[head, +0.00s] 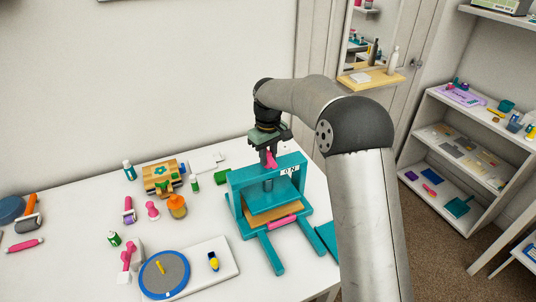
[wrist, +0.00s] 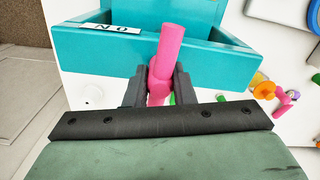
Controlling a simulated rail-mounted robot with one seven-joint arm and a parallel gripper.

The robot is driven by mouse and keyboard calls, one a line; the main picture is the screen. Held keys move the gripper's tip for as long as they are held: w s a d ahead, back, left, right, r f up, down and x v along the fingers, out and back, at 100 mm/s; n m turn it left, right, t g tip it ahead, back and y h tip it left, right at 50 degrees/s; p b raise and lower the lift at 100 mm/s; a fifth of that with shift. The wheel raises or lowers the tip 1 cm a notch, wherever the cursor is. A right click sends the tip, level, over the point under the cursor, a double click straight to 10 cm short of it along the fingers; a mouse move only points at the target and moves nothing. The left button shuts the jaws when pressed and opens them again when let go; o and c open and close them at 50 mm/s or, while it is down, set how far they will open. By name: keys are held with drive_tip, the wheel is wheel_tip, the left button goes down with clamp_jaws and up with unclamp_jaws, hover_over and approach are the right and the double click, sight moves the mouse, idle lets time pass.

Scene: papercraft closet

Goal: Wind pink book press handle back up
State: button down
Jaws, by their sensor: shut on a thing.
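The teal book press (head: 238,184) stands on the white table, with a tan board between its plates and a pink bar (head: 282,221) at its front. The pink handle (head: 271,160) is at the top of the press. My gripper (head: 268,152) reaches down from above and is shut on the handle. In the wrist view the pink handle (wrist: 171,45) stands between the two dark fingers of my gripper (wrist: 160,88), and its far end sticks out past them over the teal top beam (wrist: 210,58). The handle's pivot is hidden.
A blue round turntable (head: 164,274) and a white board lie in front. Shelves (head: 460,160) stand at the right. My arm covers the table's right side.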

drive_tip(key=shift+n, duration=1)
drive_tip(key=c, duration=1.2)
unclamp_jaws()
drive_tip(key=shift+c, duration=0.2)
drive_tip(key=shift+r, duration=0.1)
wheel_tip(320, 180, up, 17)
drive_tip(key=shift+r, duration=0.15)
